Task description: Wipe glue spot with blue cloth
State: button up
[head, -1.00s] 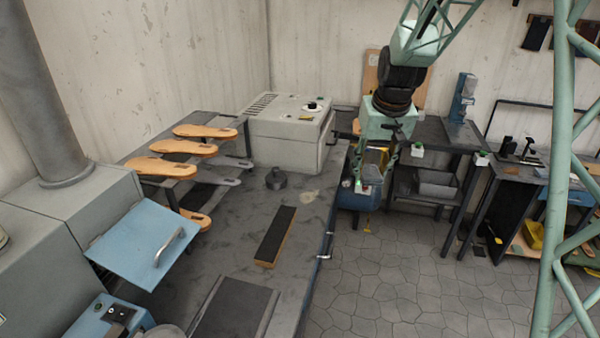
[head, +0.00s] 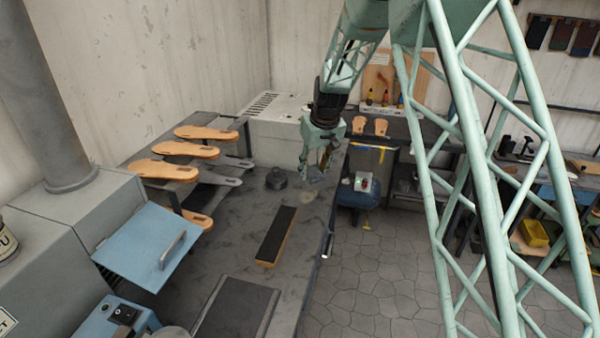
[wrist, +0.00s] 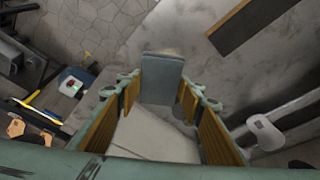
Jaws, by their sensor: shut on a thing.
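My gripper (head: 316,172) hangs low over the grey bench top, just behind a pale glue spot (head: 308,197). In the wrist view, my gripper (wrist: 162,95) has its two yellow-padded fingers around a folded blue-grey cloth (wrist: 162,72), which sticks out past the fingertips. The cloth is hard to make out in the head view. A pale patch at the far edge of the cloth in the wrist view looks like part of the glue spot (wrist: 172,51). I cannot tell whether the cloth touches the bench.
A long black-topped block (head: 276,235) lies on the bench (head: 225,255) in front of the spot. A dark round weight (head: 276,180) stands to the left. A rack with orange soles (head: 185,149) is farther left, and a light machine box (head: 268,130) stands behind.

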jog(key=w+a+f, duration=0.2)
jog(key=a+f, duration=0.1)
jog(key=a, duration=0.2)
jog(key=shift+w+f+n+p, duration=0.15)
jog(key=shift+w+n+p, duration=0.15)
jog(key=shift+n, duration=0.1)
jog(key=shift+f, duration=0.1)
